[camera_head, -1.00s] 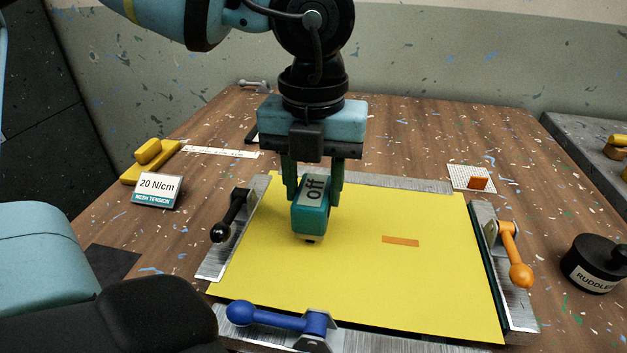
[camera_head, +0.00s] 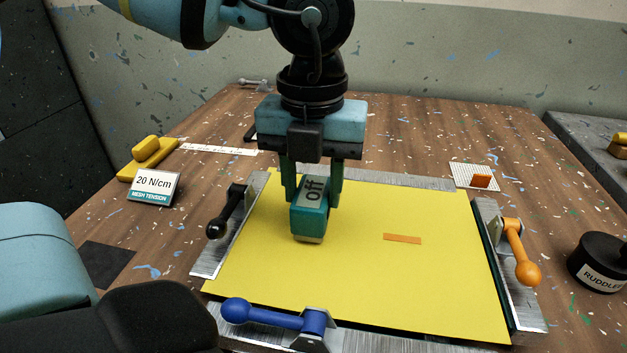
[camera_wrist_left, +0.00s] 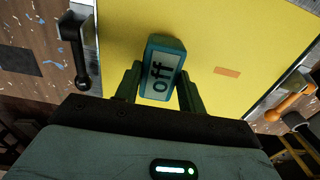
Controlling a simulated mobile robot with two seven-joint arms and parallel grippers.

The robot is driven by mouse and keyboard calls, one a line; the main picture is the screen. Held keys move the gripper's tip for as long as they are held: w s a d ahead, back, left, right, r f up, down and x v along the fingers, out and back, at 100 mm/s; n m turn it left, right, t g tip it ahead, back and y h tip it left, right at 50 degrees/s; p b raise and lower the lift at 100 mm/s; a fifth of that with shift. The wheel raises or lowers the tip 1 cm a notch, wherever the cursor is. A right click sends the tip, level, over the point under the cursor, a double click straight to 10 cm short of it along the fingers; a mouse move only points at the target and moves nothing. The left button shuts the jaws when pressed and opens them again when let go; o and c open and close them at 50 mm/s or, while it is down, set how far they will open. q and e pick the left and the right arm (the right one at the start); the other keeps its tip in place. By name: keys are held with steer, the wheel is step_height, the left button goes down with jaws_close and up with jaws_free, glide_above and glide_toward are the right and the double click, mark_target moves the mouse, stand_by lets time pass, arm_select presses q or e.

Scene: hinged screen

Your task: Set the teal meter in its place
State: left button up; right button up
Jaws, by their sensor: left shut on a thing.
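The teal meter (camera_head: 310,222) is a small block with a grey display reading "off". My left gripper (camera_head: 313,190) is shut on it, one finger on each side, over the left half of the yellow mesh (camera_head: 400,285). I cannot tell whether the meter's underside touches the mesh. In the left wrist view the meter (camera_wrist_left: 162,68) sits between the fingers of my left gripper (camera_wrist_left: 158,85), its display facing the camera. An orange strip (camera_head: 402,239) lies on the mesh to the right of the meter. My right gripper is not in view.
Metal frame bars edge the mesh, with a black handle (camera_head: 228,210), a blue handle (camera_head: 270,315) and an orange handle (camera_head: 520,255). A "20 N/cm mesh tension" sign (camera_head: 154,187) and a dark square patch (camera_head: 105,263) are at left. A black "RUDDLE" pot (camera_head: 598,262) is at right.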

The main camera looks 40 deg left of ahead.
arm_select(q)
steer(key=shift+f, duration=0.2)
steer(key=o, duration=1.1)
steer(key=shift+c, duration=0.2)
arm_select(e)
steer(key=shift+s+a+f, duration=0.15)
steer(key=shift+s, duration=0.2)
arm_select(q)
steer(key=shift+r, duration=0.3)
step_height(320, 180, up, 6)
steer(key=shift+f, duration=0.1)
steer(key=shift+r, duration=0.8)
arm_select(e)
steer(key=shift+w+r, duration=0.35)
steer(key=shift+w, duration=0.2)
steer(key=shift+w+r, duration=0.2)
